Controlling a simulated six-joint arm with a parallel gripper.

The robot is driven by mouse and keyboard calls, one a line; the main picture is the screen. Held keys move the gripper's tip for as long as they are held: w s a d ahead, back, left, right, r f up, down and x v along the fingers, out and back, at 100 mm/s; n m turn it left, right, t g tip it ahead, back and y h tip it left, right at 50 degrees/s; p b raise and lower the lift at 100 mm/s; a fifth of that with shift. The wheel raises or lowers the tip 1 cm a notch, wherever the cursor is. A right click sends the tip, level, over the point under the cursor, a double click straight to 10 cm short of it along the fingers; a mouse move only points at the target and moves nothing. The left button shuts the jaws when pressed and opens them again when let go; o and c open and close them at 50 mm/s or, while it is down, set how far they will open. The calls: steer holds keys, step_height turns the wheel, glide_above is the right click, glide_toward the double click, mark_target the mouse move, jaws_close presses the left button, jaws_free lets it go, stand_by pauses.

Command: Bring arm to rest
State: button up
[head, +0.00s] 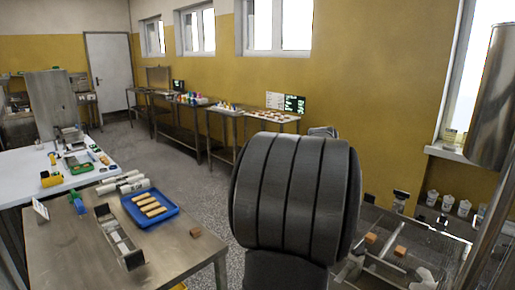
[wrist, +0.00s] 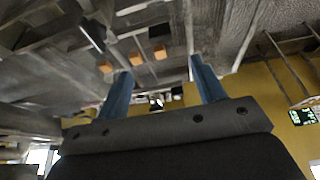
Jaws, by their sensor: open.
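My gripper (wrist: 160,70) shows in the wrist view with its two blue fingers spread apart. Nothing is between the fingers. Several small orange-brown blocks (wrist: 135,58) lie beyond the fingertips on a grey structure, apart from the fingers. In the head view, a large dark ribbed part of my arm fills the middle right, and I cannot make out my gripper there. Two brown blocks (head: 371,238) show on the metal frame (head: 425,262) at the lower right.
A steel table (head: 75,245) at the lower left holds a blue tray (head: 135,214) of tan bars, a metal bin (head: 120,240) and a brown block (head: 195,232). A white table (head: 20,175) stands behind it. White cups (head: 448,202) line the right side. Open floor (head: 190,160) lies between tables.

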steer(key=x, duration=1.5)
steer(key=shift+w+d+f, duration=0.1)
steer(key=shift+d, duration=0.05)
steer(key=w+d, duration=0.5)
steer(key=shift+r, duration=0.35)
steer(key=v, duration=1.7)
steer(key=s+r, duration=0.5)
steer(key=s, duration=0.8)
steer(key=shift+d+r, duration=0.2)
steer(key=shift+d, duration=0.15)
